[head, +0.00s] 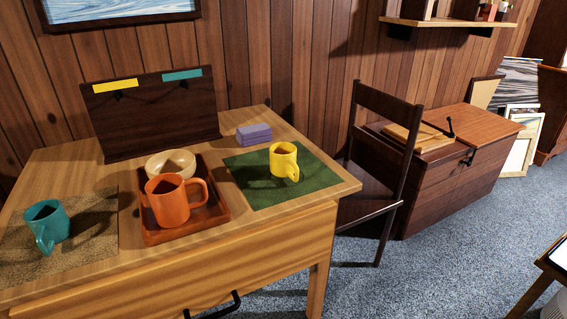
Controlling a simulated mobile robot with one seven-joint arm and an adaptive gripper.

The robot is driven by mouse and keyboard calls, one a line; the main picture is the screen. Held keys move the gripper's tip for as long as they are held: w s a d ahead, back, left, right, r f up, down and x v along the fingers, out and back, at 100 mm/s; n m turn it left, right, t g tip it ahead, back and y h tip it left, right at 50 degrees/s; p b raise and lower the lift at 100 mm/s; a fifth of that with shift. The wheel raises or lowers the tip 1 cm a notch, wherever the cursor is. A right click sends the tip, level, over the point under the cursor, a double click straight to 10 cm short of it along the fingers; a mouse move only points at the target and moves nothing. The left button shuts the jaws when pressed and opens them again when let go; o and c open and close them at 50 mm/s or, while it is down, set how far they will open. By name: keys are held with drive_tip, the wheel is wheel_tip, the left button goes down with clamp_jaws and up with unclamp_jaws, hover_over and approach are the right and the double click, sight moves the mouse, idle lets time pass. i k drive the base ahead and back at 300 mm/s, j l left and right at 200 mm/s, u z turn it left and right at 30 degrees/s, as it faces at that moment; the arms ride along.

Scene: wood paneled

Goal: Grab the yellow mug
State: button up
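The yellow mug (283,161) stands upright on a green mat (249,190) at the right end of the wooden table. Its handle faces the front, slightly right. Nothing touches the mug, and its open top shows. My gripper does not show in the head view.
A tray (223,215) left of the green mat bears an orange mug (167,205) and a bowl (171,163). A teal mug (46,225) stands on a tan mat (93,240). A purple block (254,134) lies behind the green mat. A chair (387,115) stands right of the table.

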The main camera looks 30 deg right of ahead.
sight(282, 155)
drive_tip(key=z, duration=1.25)
drive_tip(key=i+z, duration=0.2)
drive_tip(key=i, duration=0.15)
drive_tip(key=i+j+z, duration=0.2)
drive_tip(key=i, duration=0.15)
